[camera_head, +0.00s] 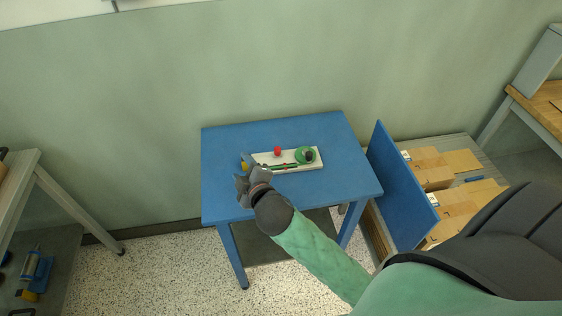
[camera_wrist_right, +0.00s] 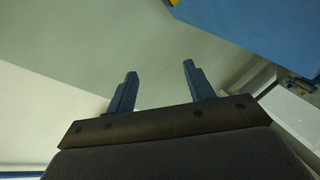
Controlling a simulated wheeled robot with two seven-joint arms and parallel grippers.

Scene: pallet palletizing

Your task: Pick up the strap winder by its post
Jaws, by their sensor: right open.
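A white tray-like base (camera_head: 312,164) lies on the blue table. On its right part sits a round green piece (camera_head: 301,156) with a dark centre, which looks like the strap winder; its post is too small to make out. My right gripper (camera_head: 243,172) is at the table's left part, left of the white base and apart from the green piece. It is open and empty; in the right wrist view its two fingers (camera_wrist_right: 160,72) stand apart with nothing between them. My left gripper is not in view.
A red knob (camera_head: 277,150) and a green bar (camera_head: 284,167) are at the white base. A small yellow thing (camera_head: 244,167) shows beside my right gripper. The blue table (camera_head: 340,185) is bare at the right front. A blue panel (camera_head: 398,185) and cardboard boxes (camera_head: 430,165) stand right of it.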

